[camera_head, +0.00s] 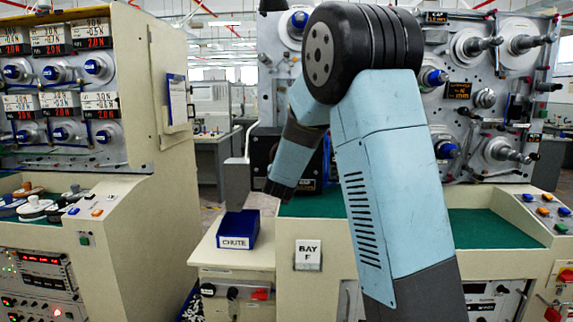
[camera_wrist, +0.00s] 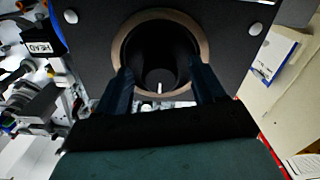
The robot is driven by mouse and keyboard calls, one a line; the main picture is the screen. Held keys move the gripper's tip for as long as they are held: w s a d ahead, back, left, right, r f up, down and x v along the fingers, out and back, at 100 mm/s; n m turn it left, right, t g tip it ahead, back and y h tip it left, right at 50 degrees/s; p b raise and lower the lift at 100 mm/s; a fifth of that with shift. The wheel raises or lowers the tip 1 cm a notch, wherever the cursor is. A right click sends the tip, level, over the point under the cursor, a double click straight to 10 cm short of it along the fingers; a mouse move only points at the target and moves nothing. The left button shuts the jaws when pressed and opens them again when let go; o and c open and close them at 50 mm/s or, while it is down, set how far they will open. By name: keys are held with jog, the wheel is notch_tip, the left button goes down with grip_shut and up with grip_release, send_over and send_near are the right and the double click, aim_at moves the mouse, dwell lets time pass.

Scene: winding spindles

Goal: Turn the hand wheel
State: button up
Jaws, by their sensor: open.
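In the wrist view my gripper (camera_wrist: 161,78) is open, with its two dark fingers apart and nothing seen between them. Past the fingertips is a dark panel (camera_wrist: 85,35) with a round opening and a tan ring (camera_wrist: 121,42) around it. The inside is dark, with a small pale pin low in the middle. I cannot tell if the hand wheel is in this opening, or whether the fingers touch anything. In the head view my arm reaches down in front of a black housing (camera_head: 263,146); the fingers there are too small and dark to make out.
A blue bin marked CHUTE (camera_head: 238,230) stands on a cream ledge (camera_head: 235,258) below my arm's end. The winding panel (camera_head: 500,105) with several spindles is at right. A cream cabinet (camera_head: 150,190) is at left. A gap lies between the cabinet and ledge.

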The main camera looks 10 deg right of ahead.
jog(key=shift+w+d, duration=0.15)
jog(key=shift+w, duration=0.3)
jog(key=c, duration=1)
jog(key=shift+o, duration=0.2)
jog(key=shift+m, duration=0.4)
jog(key=m, duration=1.6)
jog(key=shift+a+r+m, duration=0.1)
jog(key=shift+a+m, duration=0.05)
jog(key=shift+m, duration=0.85)
jog(key=shift+a+r+m, duration=0.1)
jog(key=shift+m, duration=0.9)
jog(key=shift+c, duration=0.5)
